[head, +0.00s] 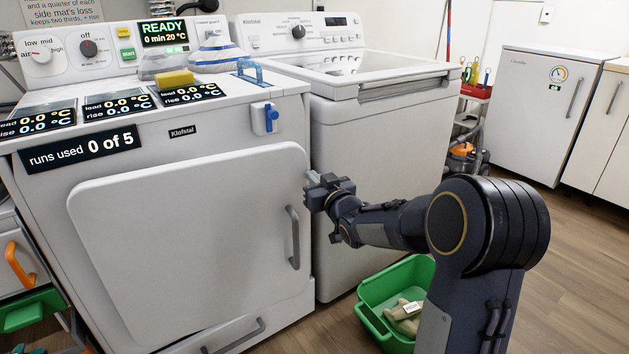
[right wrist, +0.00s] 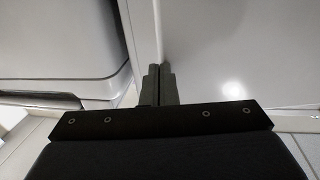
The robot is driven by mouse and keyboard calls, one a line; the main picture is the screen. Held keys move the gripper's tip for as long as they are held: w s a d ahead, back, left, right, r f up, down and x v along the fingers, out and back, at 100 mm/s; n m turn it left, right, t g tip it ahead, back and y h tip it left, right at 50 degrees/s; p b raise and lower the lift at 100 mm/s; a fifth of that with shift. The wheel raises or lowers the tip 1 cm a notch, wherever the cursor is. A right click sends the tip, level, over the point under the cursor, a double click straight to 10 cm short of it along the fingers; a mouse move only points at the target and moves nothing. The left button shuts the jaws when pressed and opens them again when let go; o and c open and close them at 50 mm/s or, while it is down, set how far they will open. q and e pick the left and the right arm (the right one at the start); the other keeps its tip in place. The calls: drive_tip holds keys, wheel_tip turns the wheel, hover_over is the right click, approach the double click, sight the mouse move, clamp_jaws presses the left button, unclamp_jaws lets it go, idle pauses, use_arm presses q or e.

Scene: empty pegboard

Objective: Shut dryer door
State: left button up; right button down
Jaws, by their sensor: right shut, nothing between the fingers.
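The dryer door (head: 185,240) is a large white rounded panel on the front of the white dryer (head: 225,135). It lies against the front or very near it; I cannot tell whether it is latched. Its grey upright handle (head: 293,238) is near the right edge. My right gripper (head: 313,185) is at the door's upper right edge, above and right of the handle. Its fingers (right wrist: 158,82) are shut and empty in the right wrist view, in front of white panels; contact is not clear. The rounded panel corner (right wrist: 65,45) shows at left there. My left gripper is not in view.
A white washer (head: 385,150) stands right of the dryer. A green bin (head: 365,300) with pale items is on the floor below my right arm. Floor at right is clear.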

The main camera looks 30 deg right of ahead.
drive_tip(key=w, duration=0.2)
drive_tip(key=w+n+y+p, duration=0.1)
drive_tip(key=w, duration=0.1)
drive_tip(key=w+y+p, duration=0.1)
drive_tip(key=w, duration=0.1)
drive_tip(key=shift+w+d+r, duration=0.15)
drive_tip(key=shift+w+d, duration=0.1)
drive_tip(key=shift+d, duration=0.05)
drive_tip(key=shift+w+n+y+p, duration=0.3)
drive_tip(key=shift+w+p, duration=0.05)
drive_tip(key=shift+w, duration=0.15)
drive_tip(key=shift+f, duration=0.2)
drive_tip(key=shift+s+a, duration=0.1)
